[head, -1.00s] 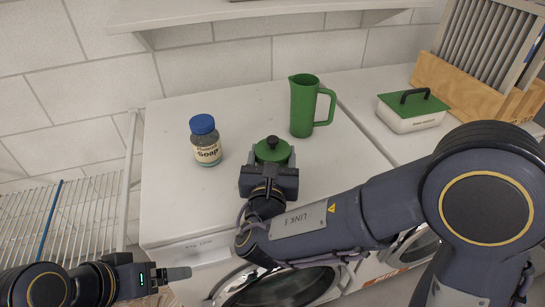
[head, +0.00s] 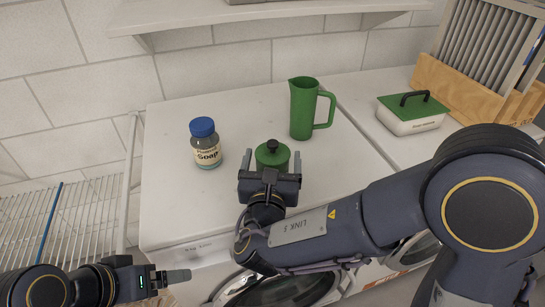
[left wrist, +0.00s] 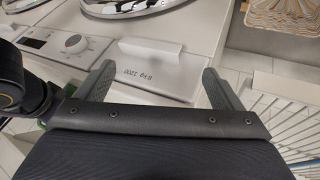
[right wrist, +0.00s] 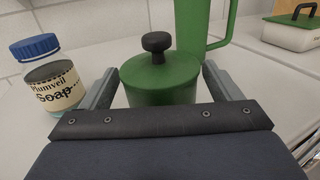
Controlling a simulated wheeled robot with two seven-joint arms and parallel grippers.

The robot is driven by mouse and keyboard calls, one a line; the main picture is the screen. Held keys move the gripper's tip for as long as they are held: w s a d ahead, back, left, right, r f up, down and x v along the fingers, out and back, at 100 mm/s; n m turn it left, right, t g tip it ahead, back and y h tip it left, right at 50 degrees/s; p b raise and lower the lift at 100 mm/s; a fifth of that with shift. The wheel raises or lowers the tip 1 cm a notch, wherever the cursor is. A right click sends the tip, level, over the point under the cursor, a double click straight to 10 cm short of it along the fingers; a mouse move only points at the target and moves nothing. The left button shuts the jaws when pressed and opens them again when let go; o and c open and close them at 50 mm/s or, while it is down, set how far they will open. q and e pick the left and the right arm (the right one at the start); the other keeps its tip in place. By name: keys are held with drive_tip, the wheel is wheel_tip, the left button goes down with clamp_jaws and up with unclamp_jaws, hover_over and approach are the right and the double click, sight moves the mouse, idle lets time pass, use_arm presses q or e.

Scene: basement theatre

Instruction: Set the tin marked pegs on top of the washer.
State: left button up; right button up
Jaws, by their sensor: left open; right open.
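The green tin (head: 277,158) with a black knob on its lid stands upright on the white top of the washer (head: 180,205). It also shows in the right wrist view (right wrist: 160,85); no pegs label is visible from here, and its base is hidden by the gripper. My right gripper (head: 271,160) is open, with one finger on each side of the tin and a gap to both. My left gripper (head: 182,275) is open and empty, low in front of the washer's left front; its fingers show in the left wrist view (left wrist: 163,85).
A soap jar (head: 206,145) with a blue lid stands left of the tin. A green jug (head: 303,108) stands behind it to the right. A white box with a green lid (head: 410,118) and a wooden rack (head: 460,90) are further right. A wire rack (head: 60,220) is at left.

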drive_tip(key=s, duration=1.1)
drive_tip(key=s+d+f+m+g+h, duration=0.1)
drive_tip(key=d+f+m+g+h, duration=0.2)
drive_tip(key=d+m+g, duration=0.5)
drive_tip(key=s+d+f+m+g+h, duration=0.1)
drive_tip(key=d+f+m+g+h, duration=0.35)
drive_tip(key=d, duration=0.85)
drive_tip(key=s+d+f+m+g+y, duration=0.3)
drive_tip(key=s+m+y, duration=0.6)
drive_tip(key=m, duration=0.6)
drive_tip(key=shift+s+a+r+m+t+y, duration=0.2)
drive_tip(key=shift+a+r+m+t+y, duration=0.35)
drive_tip(key=shift+m, duration=1.05)
drive_tip(key=shift+s+a+r+m+t+y, duration=0.25)
drive_tip(key=shift+a+r+m+t+y, duration=0.3)
drive_tip(key=shift+m, duration=1)
drive_tip(key=shift+s+a+r+m+t+y, duration=0.2)
drive_tip(key=shift+a+r+m+t+y, duration=0.4)
drive_tip(key=shift+m, duration=1)
drive_tip(key=shift+d, duration=0.1)
